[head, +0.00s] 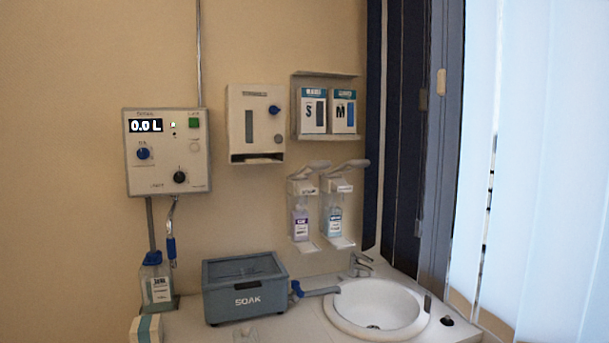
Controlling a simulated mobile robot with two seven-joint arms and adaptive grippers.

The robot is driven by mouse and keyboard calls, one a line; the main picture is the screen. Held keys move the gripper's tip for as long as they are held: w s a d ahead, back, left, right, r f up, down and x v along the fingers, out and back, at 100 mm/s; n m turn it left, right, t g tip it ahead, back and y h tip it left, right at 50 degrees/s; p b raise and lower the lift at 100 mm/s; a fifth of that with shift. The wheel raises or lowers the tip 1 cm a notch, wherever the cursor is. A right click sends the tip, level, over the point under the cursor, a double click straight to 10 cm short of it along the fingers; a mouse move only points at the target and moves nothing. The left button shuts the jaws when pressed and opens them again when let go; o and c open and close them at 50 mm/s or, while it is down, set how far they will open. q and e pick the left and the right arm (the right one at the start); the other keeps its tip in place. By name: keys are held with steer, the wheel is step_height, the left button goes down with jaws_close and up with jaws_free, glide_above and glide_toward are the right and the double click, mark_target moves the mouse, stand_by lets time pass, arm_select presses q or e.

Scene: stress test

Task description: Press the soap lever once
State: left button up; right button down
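Two wall dispensers with long grey elbow levers hang side by side above the sink. The left dispenser (301,211) holds a bottle with a purple label, and its lever (312,167) sticks out at the top. The right dispenser (336,208) holds a bottle with a blue label, and its lever (352,165) is also raised. The label text is too small to read, so I cannot tell which one is soap. Neither of my grippers is in view.
A white round sink (345,318) with a tap (361,264) is below the dispensers. A grey SOAK box (245,302) stands left of it. A control box (167,152), a towel dispenser (256,123) and a glove holder (327,75) are on the wall. A window frame (440,150) stands at right.

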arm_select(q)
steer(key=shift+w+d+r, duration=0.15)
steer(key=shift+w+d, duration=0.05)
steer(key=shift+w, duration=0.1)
